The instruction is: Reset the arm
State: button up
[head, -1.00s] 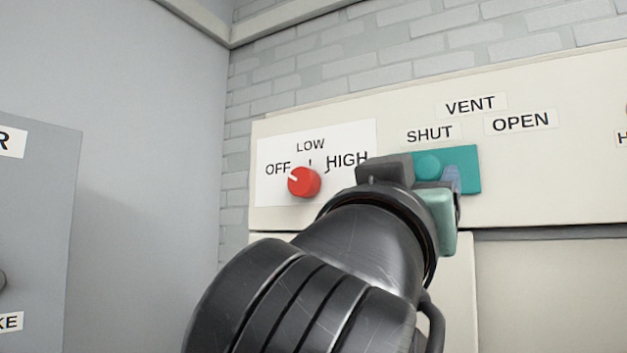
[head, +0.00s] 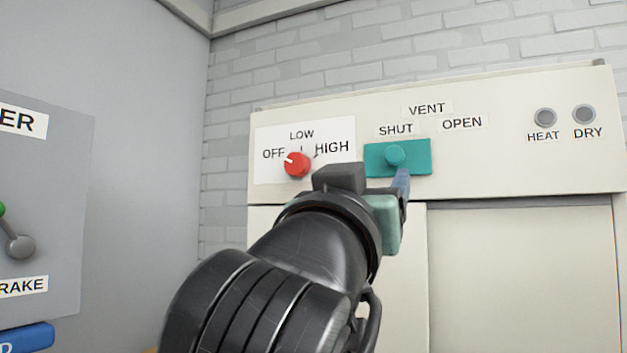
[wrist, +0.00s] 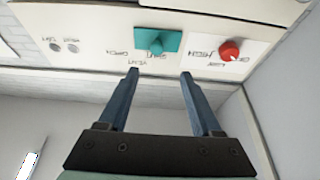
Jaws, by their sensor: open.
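My gripper (wrist: 159,72) is open and empty in the wrist view, its two blue fingers apart with nothing between them. In the head view one blue finger (head: 402,183) shows just below the teal plate (head: 421,160); whether it touches the plate is hard to tell there. The plate carries a round teal knob (head: 395,156) below the SHUT label. To its left is a red dial (head: 297,165), its white mark towards OFF. The wrist view shows the teal knob (wrist: 155,47) and red dial (wrist: 229,51) upside down, beyond the fingertips.
The cream panel (head: 500,165) has two dark unlit-looking lamps, HEAT (head: 545,118) and DRY (head: 584,114), at right. A grey box (head: 60,190) with a lever (head: 20,246) stands at left. A brick wall (head: 420,60) is behind.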

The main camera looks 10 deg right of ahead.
jog(key=shift+s, duration=0.1)
jog(key=s+a+f+n+t+y+b, duration=0.6)
jog(key=s+a+f+t+y+b, duration=0.2)
jog(key=s+a+f+y, duration=0.3)
notch_tip(320, 180, down, 3)
jog(key=a+y, duration=0.1)
jog(key=a, duration=0.1)
jog(key=shift+s+a+n+t+y, duration=0.3)
jog(key=shift+s+t, duration=0.05)
jog(key=shift+t, duration=0.05)
jog(key=shift+r, duration=0.1)
dwell(1.1)
